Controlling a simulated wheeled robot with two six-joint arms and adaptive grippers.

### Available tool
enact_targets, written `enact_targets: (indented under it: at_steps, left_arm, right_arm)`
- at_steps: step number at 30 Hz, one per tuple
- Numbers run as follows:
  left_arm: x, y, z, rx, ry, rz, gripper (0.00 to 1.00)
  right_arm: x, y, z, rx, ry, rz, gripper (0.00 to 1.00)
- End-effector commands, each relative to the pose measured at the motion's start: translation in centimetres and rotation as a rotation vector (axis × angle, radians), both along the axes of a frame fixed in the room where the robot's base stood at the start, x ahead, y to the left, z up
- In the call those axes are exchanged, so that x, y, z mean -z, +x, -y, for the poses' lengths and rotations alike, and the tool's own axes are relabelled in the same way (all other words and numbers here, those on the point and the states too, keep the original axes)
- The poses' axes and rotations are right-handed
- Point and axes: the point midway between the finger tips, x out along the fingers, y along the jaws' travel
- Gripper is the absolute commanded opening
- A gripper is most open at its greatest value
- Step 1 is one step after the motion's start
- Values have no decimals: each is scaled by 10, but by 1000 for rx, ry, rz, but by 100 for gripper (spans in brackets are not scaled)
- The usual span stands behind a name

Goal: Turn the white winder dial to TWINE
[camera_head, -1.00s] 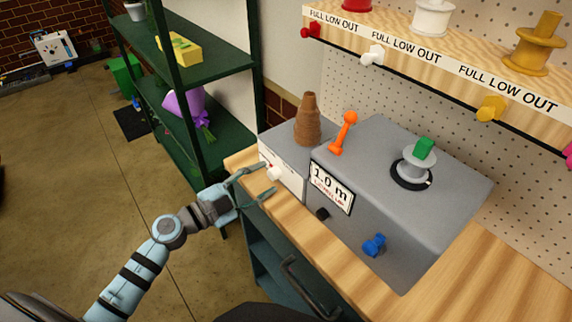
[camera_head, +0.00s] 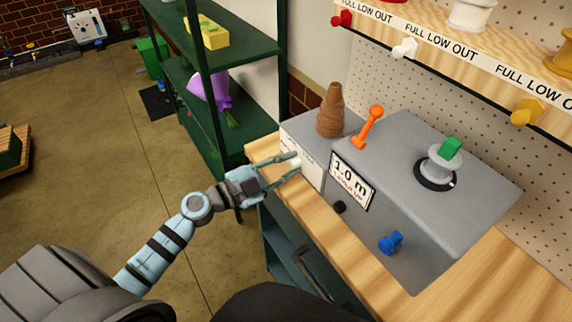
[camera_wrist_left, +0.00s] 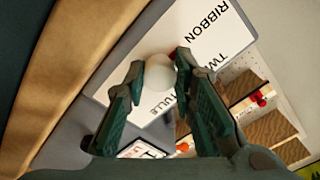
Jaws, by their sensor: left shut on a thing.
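The white winder dial (camera_head: 296,162) is on the white front panel of the grey winder, at the left end of the bench. My left gripper (camera_head: 292,168) is at that panel, with its fingers on either side of the dial. In the left wrist view the round white knob (camera_wrist_left: 158,76) sits between the two fingertips, and the gripper is shut on it. The label plate (camera_wrist_left: 218,50) around it reads RIBBON, TULLE and a partly hidden word starting TW. I cannot tell which word the dial points to. My right gripper is not in view.
The grey winder box (camera_head: 440,215) carries an orange lever (camera_head: 368,127), a spool with a green block (camera_head: 451,149), a 1.0 m display (camera_head: 352,181) and a blue knob (camera_head: 391,243). A brown twine cone (camera_head: 331,110) stands behind the panel. A green shelf (camera_head: 215,120) stands behind my left arm.

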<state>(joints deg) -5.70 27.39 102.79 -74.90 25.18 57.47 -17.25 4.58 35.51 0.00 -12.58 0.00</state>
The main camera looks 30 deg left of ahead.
Motion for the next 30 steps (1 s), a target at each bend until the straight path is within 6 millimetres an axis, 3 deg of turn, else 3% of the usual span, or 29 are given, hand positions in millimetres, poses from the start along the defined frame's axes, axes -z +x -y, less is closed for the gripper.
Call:
enact_targets:
  at_steps: [11, 30]
  left_arm:
    - [-2, 1, 1, 0, 161, 98, 0]
    - [-3, 1, 0, -3, 662, 394, 0]
  right_arm:
    - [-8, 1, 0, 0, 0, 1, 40]
    - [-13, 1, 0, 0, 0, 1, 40]
